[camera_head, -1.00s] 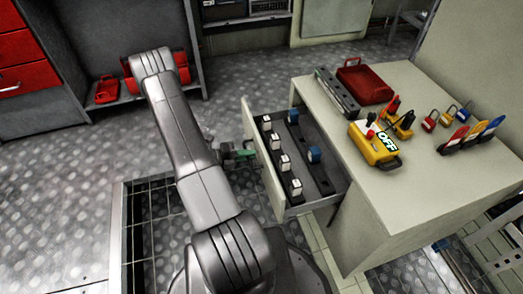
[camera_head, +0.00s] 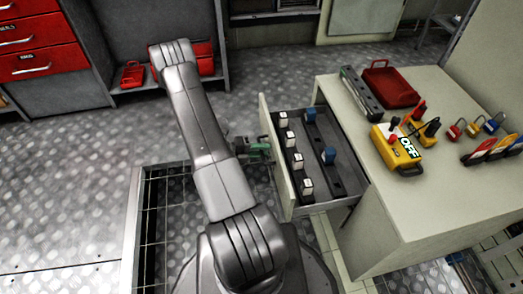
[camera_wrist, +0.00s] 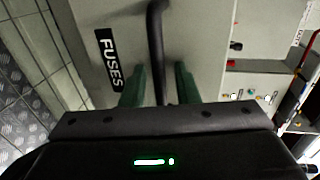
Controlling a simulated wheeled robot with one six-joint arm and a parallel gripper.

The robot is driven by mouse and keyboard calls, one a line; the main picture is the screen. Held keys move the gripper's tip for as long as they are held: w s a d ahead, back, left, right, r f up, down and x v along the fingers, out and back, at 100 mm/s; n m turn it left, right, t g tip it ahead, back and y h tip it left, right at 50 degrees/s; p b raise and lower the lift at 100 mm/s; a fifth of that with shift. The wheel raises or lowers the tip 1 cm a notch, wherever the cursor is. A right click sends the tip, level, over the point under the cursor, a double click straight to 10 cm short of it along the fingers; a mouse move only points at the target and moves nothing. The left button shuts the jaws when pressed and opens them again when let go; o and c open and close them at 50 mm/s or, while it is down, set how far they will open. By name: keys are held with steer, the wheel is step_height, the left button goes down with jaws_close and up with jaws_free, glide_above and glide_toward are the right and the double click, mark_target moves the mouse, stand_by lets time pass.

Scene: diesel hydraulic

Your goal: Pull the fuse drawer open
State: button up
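The fuse drawer (camera_head: 352,200) stands well out from the pale cabinet (camera_head: 420,210), its inside in plain view. It holds rows of white blocks (camera_head: 283,120) and blue blocks (camera_head: 329,155). In the wrist view, the pale drawer front (camera_wrist: 200,35) carries a black label (camera_wrist: 108,60) reading FUSES and a dark bar handle (camera_wrist: 156,35). My gripper (camera_wrist: 160,75) has its green fingers on either side of this handle, closed about it. In the head view my gripper (camera_head: 258,150) is at the drawer front's outer face; the handle is hard to make out there.
On the cabinet top are a red case (camera_head: 388,84), a yellow lockout box (camera_head: 398,148) marked OFF, and several padlocks. Red drawers (camera_head: 38,50) stand at the upper left. A grated floor recess lies left of my base. Open plate floor (camera_head: 70,180) is further left.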

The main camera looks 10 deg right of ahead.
steer(key=p+v, duration=0.2)
steer(key=v, duration=1.1)
steer(key=shift+a+p, duration=0.4)
steer(key=shift+d, duration=0.15)
steer(key=b+x, duration=0.3)
steer(key=x, duration=1)
steer(key=shift+d, duration=0.3)
steer(key=shift+r, duration=0.1)
